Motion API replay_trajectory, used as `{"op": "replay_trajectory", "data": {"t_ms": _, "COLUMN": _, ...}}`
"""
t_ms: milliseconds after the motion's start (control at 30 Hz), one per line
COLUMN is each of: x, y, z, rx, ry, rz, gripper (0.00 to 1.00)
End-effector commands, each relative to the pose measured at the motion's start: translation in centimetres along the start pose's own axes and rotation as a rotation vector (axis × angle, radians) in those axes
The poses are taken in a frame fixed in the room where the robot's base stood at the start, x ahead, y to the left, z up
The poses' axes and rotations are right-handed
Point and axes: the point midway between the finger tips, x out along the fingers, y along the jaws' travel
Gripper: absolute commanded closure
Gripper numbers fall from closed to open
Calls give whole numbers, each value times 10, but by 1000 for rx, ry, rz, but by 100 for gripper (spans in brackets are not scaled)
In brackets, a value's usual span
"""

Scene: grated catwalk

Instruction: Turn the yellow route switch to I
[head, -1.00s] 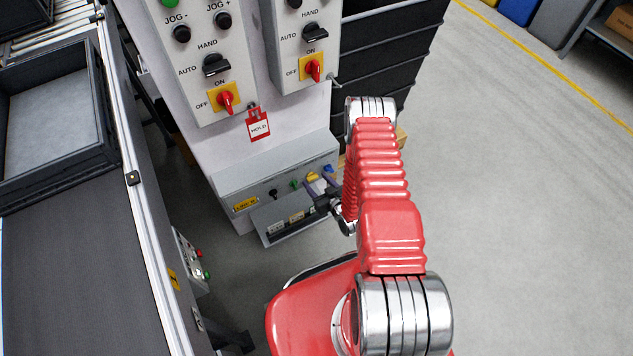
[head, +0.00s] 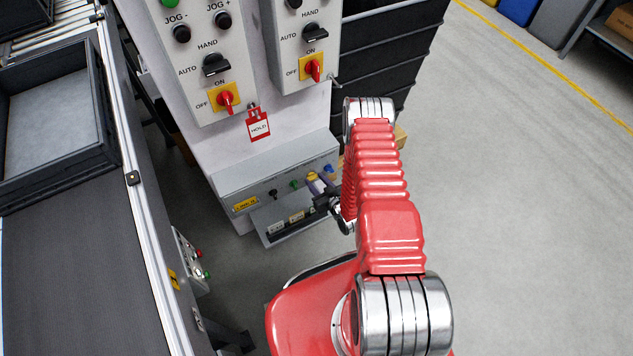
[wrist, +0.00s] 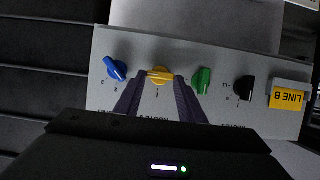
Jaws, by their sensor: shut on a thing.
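The yellow route switch (wrist: 160,74) is a knob on the grey lower panel (wrist: 215,55), where it shows upside down in the wrist view. It also shows small in the head view (head: 312,176), partly covered by my gripper. My gripper (wrist: 161,82) has its two purple fingers shut on the yellow switch, one on each side. In the head view my gripper (head: 318,184) reaches the panel from the right. A small mark shows beside the switch, but the fingers hide much of its label, and I cannot tell where it points.
A blue knob (wrist: 116,68) sits left of the yellow switch in the wrist view. A green knob (wrist: 203,80) and a black knob (wrist: 244,88) sit right of it, then a LINE B plate (wrist: 287,96). A red hold tag (head: 258,126) hangs above. The conveyor (head: 75,265) stands left.

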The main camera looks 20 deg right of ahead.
Motion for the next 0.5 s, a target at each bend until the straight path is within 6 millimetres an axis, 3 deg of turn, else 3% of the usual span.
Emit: {"op": "replay_trajectory", "data": {"t_ms": 500, "x": 0, "y": -3, "z": 1, "rx": -109, "ry": -1, "rz": 44, "gripper": 86}}
